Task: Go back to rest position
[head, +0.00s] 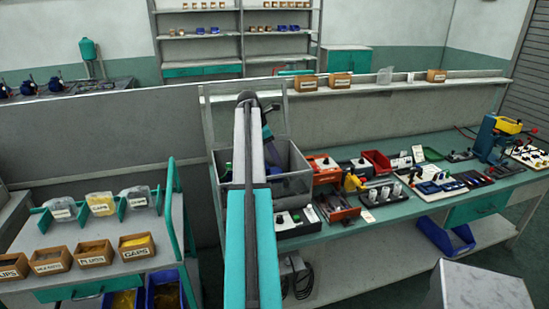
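My arm reaches up the middle of the head view, over the left end of the green-topped workbench (420,208). Its upper end is in front of a grey open bin (293,184) on that bench. My gripper's fingers do not show; the arm itself blocks the view behind its upper end. I cannot see whether anything is held. Part of the bin and its contents are hidden by the arm.
A cart (105,268) with labelled boxes and clear bags stands at the left. Tools and fixtures crowd the bench at right. A low grey partition (100,130) runs behind. A pale block (480,287) is at lower right.

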